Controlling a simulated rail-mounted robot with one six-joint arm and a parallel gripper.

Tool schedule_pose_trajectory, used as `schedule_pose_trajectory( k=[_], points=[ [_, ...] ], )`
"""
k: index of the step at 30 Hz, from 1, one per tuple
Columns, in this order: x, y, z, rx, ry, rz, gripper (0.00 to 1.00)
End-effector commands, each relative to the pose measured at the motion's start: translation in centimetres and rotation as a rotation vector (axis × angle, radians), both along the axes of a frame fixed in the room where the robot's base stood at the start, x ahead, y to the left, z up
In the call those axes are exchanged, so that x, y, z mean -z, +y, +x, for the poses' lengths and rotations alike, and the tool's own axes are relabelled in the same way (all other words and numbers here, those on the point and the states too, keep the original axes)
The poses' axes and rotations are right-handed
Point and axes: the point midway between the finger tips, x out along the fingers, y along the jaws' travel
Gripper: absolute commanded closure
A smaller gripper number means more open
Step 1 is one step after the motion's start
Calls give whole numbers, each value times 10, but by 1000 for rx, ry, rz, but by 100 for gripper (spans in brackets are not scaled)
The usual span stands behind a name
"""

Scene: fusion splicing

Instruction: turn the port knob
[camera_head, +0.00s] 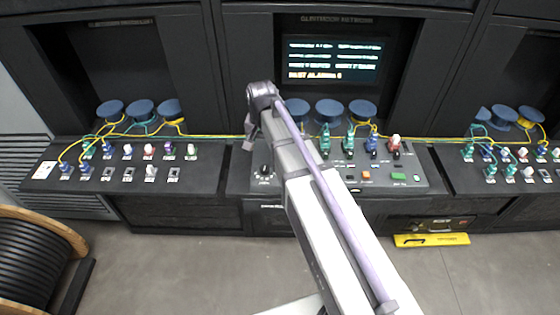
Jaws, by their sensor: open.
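A small black knob (265,170) with a white label below it stands on the left part of the middle console's sloped panel. I take it to be the port knob; its pointer direction is too small to read. My gripper (249,141) hangs from the arm's far end, above and slightly left of the knob in the picture. It is open, with nothing seen between its fingers, and looks apart from the knob. My arm hides part of the panel right of the knob.
Blue spools (330,110), yellow and green cables and several coloured connectors (371,146) stand on the middle console, right of my arm. A lit screen (335,60) is behind. Similar consoles flank both sides.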

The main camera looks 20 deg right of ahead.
Motion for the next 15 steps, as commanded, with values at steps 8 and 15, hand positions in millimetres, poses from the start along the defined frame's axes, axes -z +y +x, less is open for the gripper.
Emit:
schedule_pose_trajectory(
  k=[8, 15],
  points=[
    [36, 0, -1, -3, 0, 0, 38],
    [94, -1, -1, -4, 0, 0, 38]
  ],
)
